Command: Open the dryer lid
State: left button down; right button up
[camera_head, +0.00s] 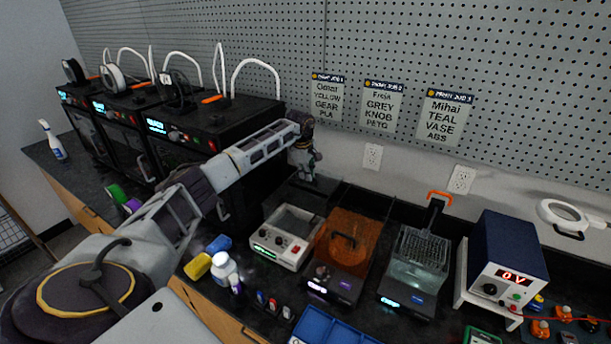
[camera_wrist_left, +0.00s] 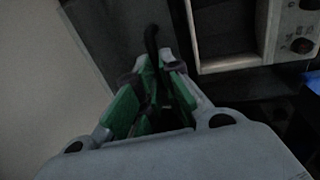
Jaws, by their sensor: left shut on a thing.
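A white box-shaped machine (camera_head: 271,249) with a green display and red button stands on the bench; I take it to be the dryer. Its top shows a rimmed rectangular area, and a dark panel stands behind it. My left gripper (camera_head: 304,176) is above the box's back edge, pointing down. In the left wrist view my left gripper (camera_wrist_left: 155,85) is shut on a thin black curved piece (camera_wrist_left: 151,42), which looks like a handle on a dark panel. The dryer's pale frame (camera_wrist_left: 230,62) shows at upper right there. What the handle joins is partly hidden. My right gripper is out of view.
An orange-lidded machine (camera_head: 347,240) and a clear-lidded one (camera_head: 415,265) stand right of the dryer. A blue power supply (camera_head: 512,250) is farther right. 3D printers (camera_head: 205,115) stand left. A white bottle (camera_head: 224,267) and small items lie in front. Pegboard backs the bench.

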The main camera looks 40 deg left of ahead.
pick_arm(q)
jog(key=c, duration=1.6)
grip_release()
jog(key=shift+o, duration=0.2)
notch_tip(320, 180, up, 12)
jog(key=s, duration=0.2)
jog(key=shift+s, duration=0.15)
jog(key=shift+d+f, duration=0.1)
jog(key=shift+f, duration=0.1)
